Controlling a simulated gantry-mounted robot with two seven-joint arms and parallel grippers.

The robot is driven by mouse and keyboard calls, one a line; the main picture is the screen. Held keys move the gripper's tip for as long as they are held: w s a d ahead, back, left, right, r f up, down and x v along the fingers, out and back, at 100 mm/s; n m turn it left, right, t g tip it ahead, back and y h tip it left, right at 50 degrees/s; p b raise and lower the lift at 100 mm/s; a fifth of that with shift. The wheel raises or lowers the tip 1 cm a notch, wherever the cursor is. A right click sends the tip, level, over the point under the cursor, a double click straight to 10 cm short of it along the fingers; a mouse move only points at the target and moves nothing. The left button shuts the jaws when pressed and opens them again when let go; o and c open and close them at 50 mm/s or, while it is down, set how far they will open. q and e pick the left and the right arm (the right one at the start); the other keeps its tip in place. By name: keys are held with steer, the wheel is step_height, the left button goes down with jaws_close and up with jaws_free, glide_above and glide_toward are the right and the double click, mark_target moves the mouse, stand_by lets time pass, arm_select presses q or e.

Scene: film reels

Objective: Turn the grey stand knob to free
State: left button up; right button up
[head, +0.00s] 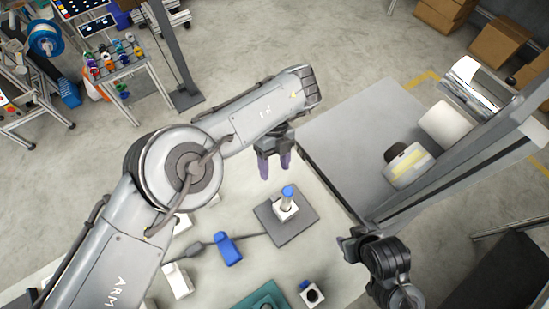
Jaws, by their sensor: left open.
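My left gripper (274,168) hangs over the far part of the pale table, its two purple-tipped fingers apart with nothing seen between them. Below it in the picture, a grey square plate (298,228) carries a white block (285,213) with a short upright piece capped in blue (288,191). The gripper is apart from this piece. I cannot make out a grey stand knob for certain or how it is set. My right arm comes in at the lower right; its dark end (352,244) is near the table's right edge, and its fingers cannot be made out.
A blue object (228,250) and a white piece (177,281) lie left of the plate, with a dark cable nearby. A teal mat (262,297) and a white block with a dark round hole (312,294) are at the near edge. A grey surface (345,140) adjoins at the right.

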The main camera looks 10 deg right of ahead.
arm_select(q)
steer(key=shift+v, duration=0.95)
arm_select(e)
steer(key=shift+d+f, duration=0.1)
steer(key=shift+d, duration=0.05)
